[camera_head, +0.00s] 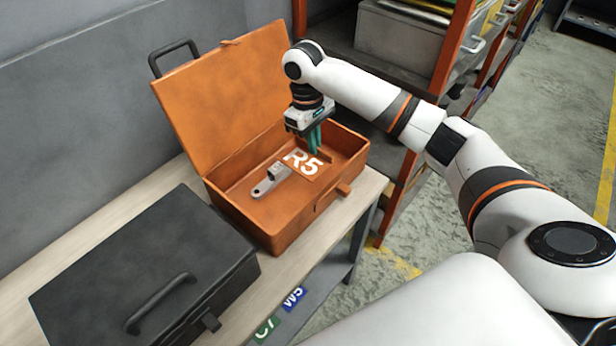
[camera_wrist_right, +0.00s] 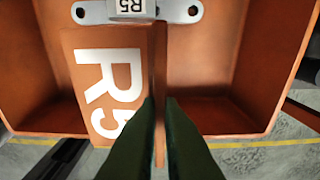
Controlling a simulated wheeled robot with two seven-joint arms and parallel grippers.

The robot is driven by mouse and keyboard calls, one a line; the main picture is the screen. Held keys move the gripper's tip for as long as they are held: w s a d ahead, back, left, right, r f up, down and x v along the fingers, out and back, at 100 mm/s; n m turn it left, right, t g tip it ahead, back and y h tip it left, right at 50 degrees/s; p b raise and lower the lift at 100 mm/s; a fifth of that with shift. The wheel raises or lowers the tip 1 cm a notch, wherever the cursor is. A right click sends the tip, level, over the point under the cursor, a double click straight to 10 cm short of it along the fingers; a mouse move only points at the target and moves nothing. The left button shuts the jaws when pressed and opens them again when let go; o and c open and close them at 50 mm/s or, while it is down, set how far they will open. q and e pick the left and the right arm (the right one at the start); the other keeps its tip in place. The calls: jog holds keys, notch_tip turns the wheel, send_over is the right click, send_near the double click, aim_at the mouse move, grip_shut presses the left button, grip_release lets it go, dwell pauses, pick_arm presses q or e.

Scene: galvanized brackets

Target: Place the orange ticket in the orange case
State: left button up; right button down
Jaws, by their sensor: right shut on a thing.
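The orange case (camera_head: 282,236) stands open on a table, its lid raised at the back. The orange ticket (camera_head: 303,163), marked R5 in white, is at the case's inside; it also shows in the right wrist view (camera_wrist_right: 104,82). My right gripper (camera_head: 314,149) is shut on the ticket's edge, its green fingers reaching down into the case. Whether the ticket touches the case floor I cannot tell. A grey metal bracket (camera_head: 268,183) with an R5 label lies in the case beside the ticket. My left gripper is not in view.
A closed black case (camera_head: 150,262) stands left of the orange one. Blue (camera_head: 293,298) and green (camera_head: 266,329) tickets show below the tabletop (camera_head: 85,232). An orange-framed rack (camera_head: 452,45) with grey bins stands behind my right arm.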

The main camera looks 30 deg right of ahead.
aim_at(315, 187)
notch_tip(315, 187, down, 12)
jog(key=shift+f+p, duration=0.1)
jog(key=shift+p, duration=0.2)
jog(key=c, duration=1.6)
grip_release()
jog(key=r, duration=0.4)
jog(key=w+r, duration=0.1)
jog(key=r, duration=0.3)
jog(key=r+b, duration=0.1)
jog(key=r, duration=0.3)
jog(key=shift+w+a, duration=0.3)
